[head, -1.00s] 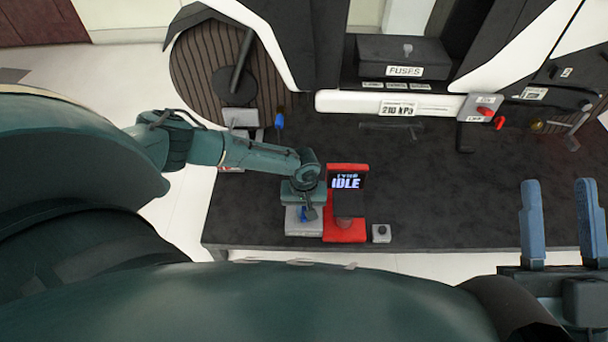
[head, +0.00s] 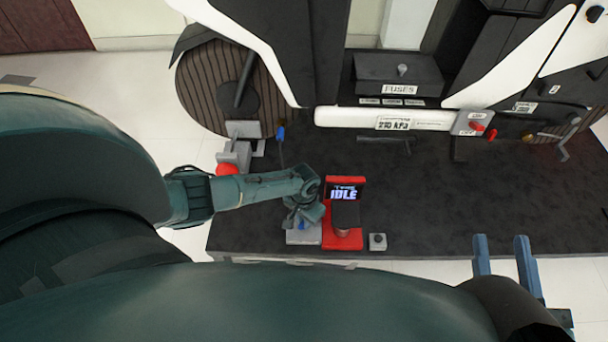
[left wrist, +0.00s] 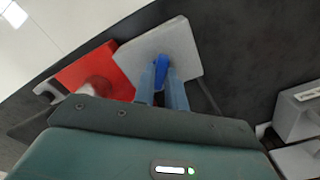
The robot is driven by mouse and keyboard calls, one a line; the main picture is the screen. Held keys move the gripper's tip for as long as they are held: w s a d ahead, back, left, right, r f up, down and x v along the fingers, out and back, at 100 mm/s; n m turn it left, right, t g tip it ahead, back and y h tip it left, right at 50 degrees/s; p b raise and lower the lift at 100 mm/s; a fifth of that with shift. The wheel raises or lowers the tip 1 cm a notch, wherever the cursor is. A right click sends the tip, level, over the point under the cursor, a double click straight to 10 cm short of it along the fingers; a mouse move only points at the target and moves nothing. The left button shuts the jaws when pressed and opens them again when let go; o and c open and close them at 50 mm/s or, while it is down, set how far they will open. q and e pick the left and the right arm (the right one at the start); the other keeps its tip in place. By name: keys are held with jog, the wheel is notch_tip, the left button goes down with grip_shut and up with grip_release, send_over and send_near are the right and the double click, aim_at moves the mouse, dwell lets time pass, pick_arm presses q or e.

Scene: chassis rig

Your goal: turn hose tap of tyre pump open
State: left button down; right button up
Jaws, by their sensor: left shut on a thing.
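The tyre pump (head: 343,238) is a red unit on the dark bench with a screen (head: 344,193) reading "IDLE". Beside it, to the left, is a pale grey base (head: 303,237) carrying the blue hose tap (head: 302,226). In the left wrist view, the blue tap (left wrist: 161,70) sits between the fingertips of my left gripper (left wrist: 162,84), over the grey base. My left gripper (head: 303,216) is shut on the tap and hides most of it in the head view. My right gripper (head: 502,258) is open and empty, its fingers apart at the lower right.
A small grey button box (head: 377,242) stands right of the pump. A blue-tipped lever (head: 281,134) and a red knob (head: 227,169) are at the left. A fuse box (head: 399,76) and red switches (head: 477,126) are at the back. The bench's right side is largely clear.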

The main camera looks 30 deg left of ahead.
pick_arm(q)
jog(key=m, duration=0.5)
jog(key=shift+m, duration=2.6)
jog(key=c, duration=1.4)
grip_release()
jog(key=shift+c, duration=0.2)
jog(key=shift+r, duration=0.1)
